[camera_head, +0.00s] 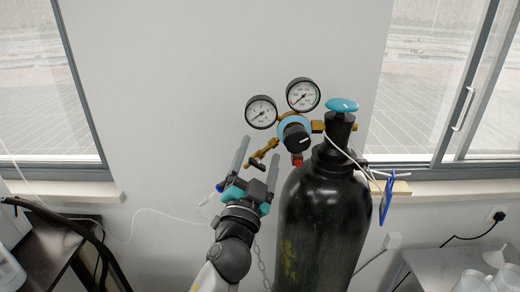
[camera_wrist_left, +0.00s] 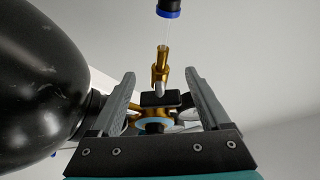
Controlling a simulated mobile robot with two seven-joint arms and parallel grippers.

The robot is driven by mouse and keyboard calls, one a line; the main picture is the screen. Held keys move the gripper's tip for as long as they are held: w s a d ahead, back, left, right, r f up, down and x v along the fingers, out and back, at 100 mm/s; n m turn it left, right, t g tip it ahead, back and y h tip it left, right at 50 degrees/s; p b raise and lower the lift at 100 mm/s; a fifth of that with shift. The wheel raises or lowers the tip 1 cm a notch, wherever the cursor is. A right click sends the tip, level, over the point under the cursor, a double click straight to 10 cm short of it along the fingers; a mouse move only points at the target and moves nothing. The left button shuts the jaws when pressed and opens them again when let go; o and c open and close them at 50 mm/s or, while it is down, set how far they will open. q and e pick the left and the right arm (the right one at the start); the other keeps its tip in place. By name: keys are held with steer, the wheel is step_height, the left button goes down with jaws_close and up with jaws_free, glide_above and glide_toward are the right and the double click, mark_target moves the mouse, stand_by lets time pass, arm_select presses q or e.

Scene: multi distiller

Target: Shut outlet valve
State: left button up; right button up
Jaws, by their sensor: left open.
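The outlet valve (camera_head: 262,155) is a brass fitting at the left end of the regulator, beside the gas cylinder. In the left wrist view, its brass outlet (camera_wrist_left: 161,66) points toward the top, with a dark flat piece (camera_wrist_left: 160,98) below it. My left gripper (camera_head: 260,149) is open at the valve, coming from below. In the left wrist view its two grey fingers (camera_wrist_left: 158,88) stand on either side of the brass parts, with gaps visible. Contact cannot be told. The fingers partly hide the valve in the head view. My right gripper is not in view.
The black gas cylinder (camera_head: 325,225) stands close to the right of my left gripper, with a teal handwheel (camera_head: 342,104) on top. Two gauges (camera_head: 261,112) and a black knob (camera_head: 298,138) sit above the valve. A thin white tube (camera_head: 150,212) runs left. Bare wall lies behind.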

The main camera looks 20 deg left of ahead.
arm_select(q)
steer(key=shift+w+r, duration=0.1)
steer(key=shift+w, duration=0.3)
